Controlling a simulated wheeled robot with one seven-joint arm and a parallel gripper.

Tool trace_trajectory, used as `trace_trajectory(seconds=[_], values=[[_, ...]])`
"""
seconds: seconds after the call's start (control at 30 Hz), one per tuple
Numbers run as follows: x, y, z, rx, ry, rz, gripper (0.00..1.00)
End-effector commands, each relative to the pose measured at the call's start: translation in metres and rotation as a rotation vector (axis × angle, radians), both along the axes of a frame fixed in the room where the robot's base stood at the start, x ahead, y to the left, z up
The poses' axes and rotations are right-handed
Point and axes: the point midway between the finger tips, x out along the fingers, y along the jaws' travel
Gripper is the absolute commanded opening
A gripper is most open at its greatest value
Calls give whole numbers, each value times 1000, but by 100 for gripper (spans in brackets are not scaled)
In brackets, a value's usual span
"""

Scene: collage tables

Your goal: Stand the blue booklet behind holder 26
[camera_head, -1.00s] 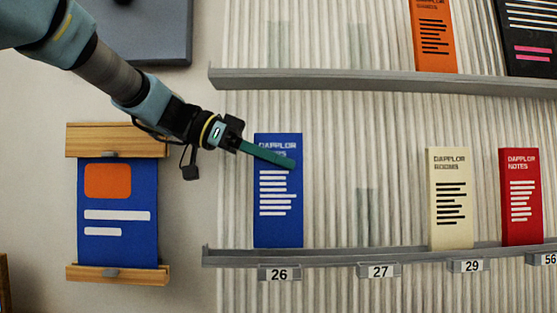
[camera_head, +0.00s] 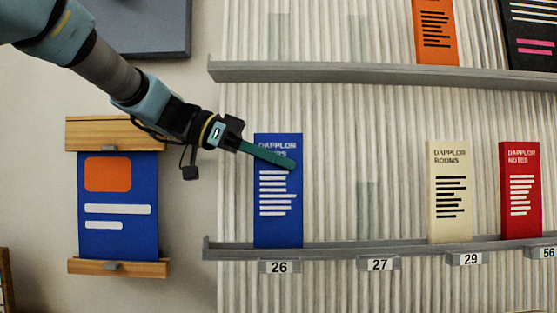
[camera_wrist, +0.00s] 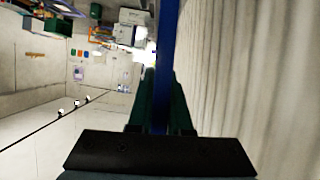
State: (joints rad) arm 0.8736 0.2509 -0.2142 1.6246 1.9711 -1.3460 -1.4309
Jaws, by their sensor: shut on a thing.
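The blue booklet (camera_head: 280,215) stands upright on the lower grey ledge, directly above the label of holder 26 (camera_head: 279,267). Its lower edge meets the ledge, and the ledge's front lip hides the very bottom. My gripper (camera_head: 280,158) reaches in from the upper left, its green fingers lying across the upper part of the booklet and covering some of its title. In the wrist view the booklet shows edge-on as a blue strip (camera_wrist: 167,60) between the two fingers (camera_wrist: 160,105), which are shut on it. The ribbed wall is close beside it on the right.
Holder 27 (camera_head: 380,264) has no booklet above it. A cream booklet (camera_head: 450,205) stands above holder 29, and a red one (camera_head: 521,200) is farther right. The upper ledge (camera_head: 340,72) runs above. A blue poster on wooden bars (camera_head: 118,230) hangs at left.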

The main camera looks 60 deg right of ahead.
Motion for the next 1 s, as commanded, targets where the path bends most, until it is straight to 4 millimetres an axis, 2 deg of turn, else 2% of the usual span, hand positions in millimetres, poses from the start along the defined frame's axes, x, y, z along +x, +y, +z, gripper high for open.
trace_trajectory(seconds=[0.3,0.63,0.67,0.9,0.97,1.0], values=[[-1,1,-9,0,0,0,0],[-1,1,-10,0,0,0,0],[-1,1,-10,0,0,0,18],[-1,1,-10,0,0,0,45],[-1,1,-10,0,0,0,52],[-1,1,-10,0,0,0,52]])
